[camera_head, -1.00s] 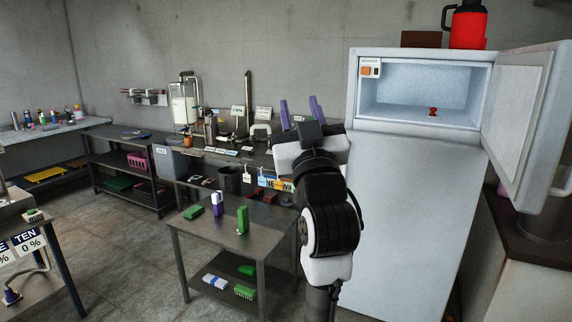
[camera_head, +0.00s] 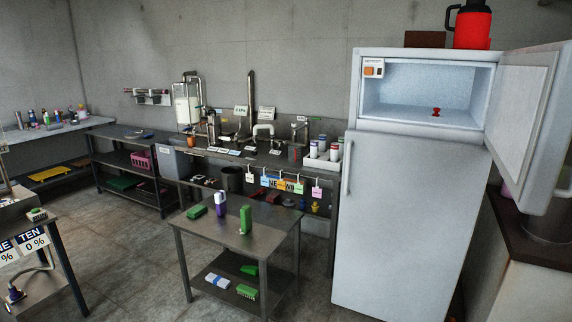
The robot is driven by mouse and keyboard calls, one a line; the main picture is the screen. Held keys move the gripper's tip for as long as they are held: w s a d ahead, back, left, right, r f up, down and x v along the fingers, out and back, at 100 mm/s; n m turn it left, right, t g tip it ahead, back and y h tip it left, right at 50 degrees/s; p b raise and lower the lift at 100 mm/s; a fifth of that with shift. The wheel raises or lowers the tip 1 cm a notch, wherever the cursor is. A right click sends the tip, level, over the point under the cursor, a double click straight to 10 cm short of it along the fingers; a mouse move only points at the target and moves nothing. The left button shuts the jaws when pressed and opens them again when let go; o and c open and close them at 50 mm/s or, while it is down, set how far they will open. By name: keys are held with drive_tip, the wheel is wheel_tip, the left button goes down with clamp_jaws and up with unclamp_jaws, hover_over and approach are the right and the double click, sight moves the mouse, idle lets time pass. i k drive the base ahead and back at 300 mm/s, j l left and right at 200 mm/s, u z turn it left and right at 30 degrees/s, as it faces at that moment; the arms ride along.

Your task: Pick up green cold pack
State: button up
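Several green items could be the green cold pack; I cannot tell which. On the top of the small metal table (camera_head: 213,238), a flat green block (camera_head: 196,211) lies at the left and an upright green piece (camera_head: 246,219) stands at the right. On its lower shelf, a green piece (camera_head: 249,270) and a green brush-like block (camera_head: 246,292) lie beside a white and blue block (camera_head: 217,281). My gripper is not in view.
A purple and white bottle (camera_head: 219,202) stands between the top two green items. At the right is a white fridge (camera_head: 410,220) with its upper door (camera_head: 520,130) open and a small red item (camera_head: 436,112) inside. A long bench (camera_head: 262,160) runs behind. Floor shows left of the table.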

sight(245, 212)
drive_tip(key=j+z, duration=0.15)
drive_tip(key=z, duration=0.25)
drive_tip(key=i+j+z, duration=0.1)
drive_tip(key=z, duration=0.35)
drive_tip(key=j+z, duration=0.55)
drive_tip(key=z, duration=0.65)
drive_tip(key=k+j+z, duration=0.1)
drive_tip(key=z, duration=1.55)
drive_tip(key=k+z, duration=0.2)
drive_tip(key=z, duration=0.6)
drive_tip(key=k+z, duration=0.1)
drive_tip(key=z, duration=0.75)
drive_tip(key=l+z, duration=0.15)
drive_tip(key=z, duration=0.65)
drive_tip(key=l+z, duration=0.15)
drive_tip(key=z, duration=0.65)
drive_tip(key=l+z, duration=0.2)
drive_tip(key=z, duration=0.65)
drive_tip(key=i+l+z, duration=0.25)
drive_tip(key=z, duration=0.25)
drive_tip(key=i+l+z, duration=0.2)
drive_tip(key=z, duration=0.3)
